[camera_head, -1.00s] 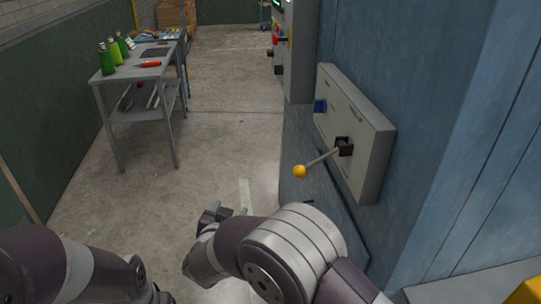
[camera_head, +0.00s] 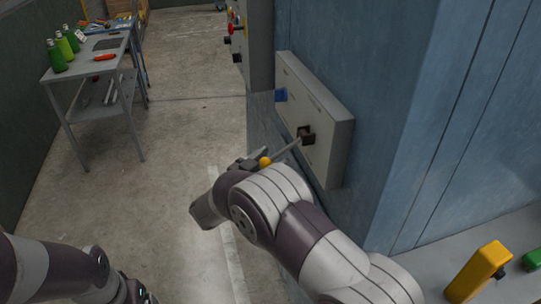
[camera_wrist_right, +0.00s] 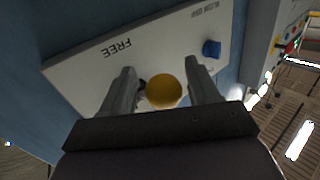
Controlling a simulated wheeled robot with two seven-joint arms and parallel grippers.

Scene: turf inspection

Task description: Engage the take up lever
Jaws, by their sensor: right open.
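The take up lever is a thin grey rod with a yellow ball knob (camera_head: 265,161). It juts from a dark slot (camera_head: 306,135) in a pale control box (camera_head: 318,118) on the blue machine, angled down to the left. My right gripper (camera_head: 249,161) is at the knob, partly hidden behind its own arm. In the right wrist view the open fingers (camera_wrist_right: 162,82) stand either side of the yellow knob (camera_wrist_right: 164,91), with gaps showing; the box face (camera_wrist_right: 130,48) behind reads "FREE". My left arm shows at the lower left; its gripper is out of view.
A blue knob (camera_head: 281,95) sits on the same box, also visible in the wrist view (camera_wrist_right: 211,48). The blue machine wall (camera_head: 345,60) is close on the right. A grey table (camera_head: 88,65) with green bottles stands left. The concrete floor between is clear.

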